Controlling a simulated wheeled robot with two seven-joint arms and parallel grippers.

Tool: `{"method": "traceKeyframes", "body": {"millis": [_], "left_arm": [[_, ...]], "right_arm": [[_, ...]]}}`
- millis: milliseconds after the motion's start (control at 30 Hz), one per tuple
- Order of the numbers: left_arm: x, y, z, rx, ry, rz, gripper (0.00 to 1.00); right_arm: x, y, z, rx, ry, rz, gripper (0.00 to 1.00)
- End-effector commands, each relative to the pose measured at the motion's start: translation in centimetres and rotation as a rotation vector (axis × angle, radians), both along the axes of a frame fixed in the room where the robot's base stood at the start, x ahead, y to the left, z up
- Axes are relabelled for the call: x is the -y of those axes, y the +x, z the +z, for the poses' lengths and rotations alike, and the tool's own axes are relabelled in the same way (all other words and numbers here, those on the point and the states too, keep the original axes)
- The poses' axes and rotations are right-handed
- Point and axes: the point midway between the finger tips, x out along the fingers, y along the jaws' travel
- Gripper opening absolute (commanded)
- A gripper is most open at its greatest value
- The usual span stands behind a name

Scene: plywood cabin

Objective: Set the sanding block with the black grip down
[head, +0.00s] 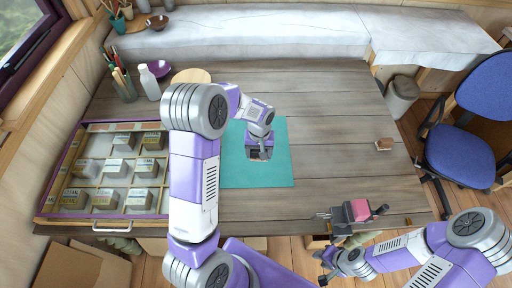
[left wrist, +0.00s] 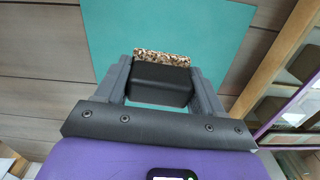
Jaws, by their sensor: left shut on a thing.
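My left gripper (head: 258,152) is over the teal mat (head: 272,180) and shut on the sanding block with the black grip (head: 254,155). In the left wrist view the block's black grip (left wrist: 160,82) sits between the two fingers, and its speckled brown pad (left wrist: 162,58) faces away from the gripper, toward the mat. I cannot tell whether the pad touches the mat. My right gripper (head: 322,268) is low at the front, off the table edge, with its fingers apart and nothing between them.
A drawer tray (head: 100,211) of labelled boxes lies at the left. A dark vise-like tool with a pink part (head: 358,211) is at the front edge. A small brown block (head: 384,144) lies at the right. A white bottle (head: 150,84) stands at the back left.

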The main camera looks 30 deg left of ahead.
Motion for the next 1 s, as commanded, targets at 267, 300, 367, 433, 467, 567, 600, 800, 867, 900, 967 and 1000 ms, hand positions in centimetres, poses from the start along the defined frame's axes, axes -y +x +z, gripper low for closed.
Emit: {"method": "traceKeyframes", "body": {"millis": [267,300,367,433,467,567,600,800,867,900,967,1000], "left_arm": [[-1.6,0.4,-2.3,-0.004,0.0,0.078,0.24],[-1.6,0.4,-3.2,-0.005,0.0,0.078,0.24],[-1.6,0.4,-4.3,-0.004,0.0,0.078,0.24],[-1.5,0.4,-5.4,-0.002,0.0,0.078,0.24],[-1.6,0.4,-5.7,-0.001,0.0,0.077,0.24],[-1.6,0.5,-6.3,0.0,0.001,0.077,0.24],[-1.6,0.5,-6.6,0.001,0.0,0.077,0.24],[-1.6,0.5,-9.2,-0.001,0.0,0.076,0.24],[-1.5,0.5,-9.9,-0.001,0.001,0.077,0.24],[-1.5,0.5,-10.0,0.002,0.001,0.077,0.24],[-1.5,0.5,-10.0,0.003,0.0,0.077,0.24],[-1.6,0.5,-10.0,0.003,0.0,0.077,0.24]], "right_arm": [[0.0,0.0,0.0,0.0,0.0,0.0,0.36],[0.0,0.0,-0.1,0.0,0.0,0.0,0.36],[0.0,0.0,-0.2,0.0,0.0,0.0,0.36],[0.0,0.0,-0.3,0.0,0.0,0.0,0.36],[0.0,0.0,-0.4,0.0,0.0,0.0,0.36],[0.0,0.0,-0.4,0.0,0.0,0.0,0.36],[0.0,0.0,-0.4,0.0,0.0,0.0,0.36],[0.0,0.0,-0.7,0.0,0.0,0.0,0.36],[0.0,0.0,-0.7,0.0,0.0,0.0,0.36],[0.0,0.0,-0.7,0.0,0.0,0.0,0.36],[0.0,0.0,-0.7,0.0,0.0,0.0,0.36],[0.0,0.0,-0.7,0.0,0.0,0.0,0.36]]}}
